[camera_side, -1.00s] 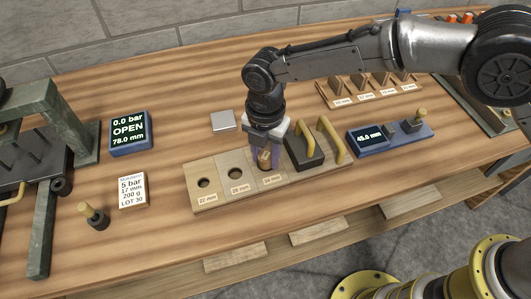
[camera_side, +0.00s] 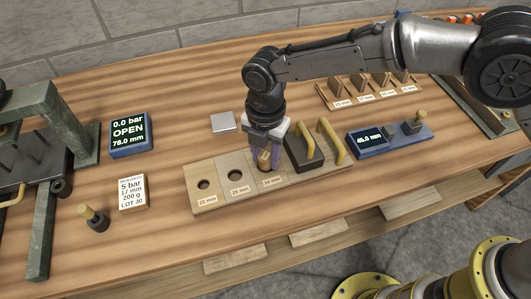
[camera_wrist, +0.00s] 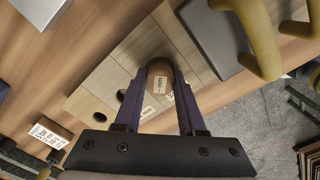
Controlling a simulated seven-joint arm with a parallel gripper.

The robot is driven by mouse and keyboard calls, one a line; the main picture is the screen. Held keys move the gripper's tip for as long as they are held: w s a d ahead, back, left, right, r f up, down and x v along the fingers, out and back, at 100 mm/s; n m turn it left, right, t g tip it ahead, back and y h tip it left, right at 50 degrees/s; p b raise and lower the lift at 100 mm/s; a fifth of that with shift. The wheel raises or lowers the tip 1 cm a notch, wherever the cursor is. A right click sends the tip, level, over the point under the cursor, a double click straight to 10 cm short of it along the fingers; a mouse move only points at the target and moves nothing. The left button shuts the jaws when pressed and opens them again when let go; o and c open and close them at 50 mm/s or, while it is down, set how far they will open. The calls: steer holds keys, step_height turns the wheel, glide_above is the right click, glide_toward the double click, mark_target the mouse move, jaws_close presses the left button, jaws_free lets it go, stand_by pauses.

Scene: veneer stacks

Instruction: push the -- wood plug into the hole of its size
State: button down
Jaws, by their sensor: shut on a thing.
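A short brown wood plug (camera_wrist: 160,82) with a small pale label, its text too small to read, is between the fingers of my gripper (camera_wrist: 158,72), which is shut on it. In the side view the plug (camera_side: 265,160) is over the 34 mm place of the pale wooden hole board (camera_side: 207,204). The plug and fingers hide that hole, so I cannot tell how far in the plug sits. The 22 mm hole (camera_side: 203,184) and the middle hole (camera_side: 236,175), whose label seems to read 28 mm, are open and empty to the left.
A dark block with yellow handles (camera_side: 301,153) stands close to the right of my gripper. A blue gauge (camera_side: 368,141) reading about 45.0 mm is farther right. A grey square plate (camera_side: 222,122) lies behind the board.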

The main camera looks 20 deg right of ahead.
steer(key=shift+f, duration=0.4)
steer(key=shift+r, duration=0.15)
steer(key=shift+r, duration=0.3)
stand_by(0.3)
steer(key=shift+n, duration=0.3)
steer(key=shift+f, duration=0.45)
stand_by(0.4)
steer(key=shift+r, duration=0.1)
steer(key=shift+r, duration=0.35)
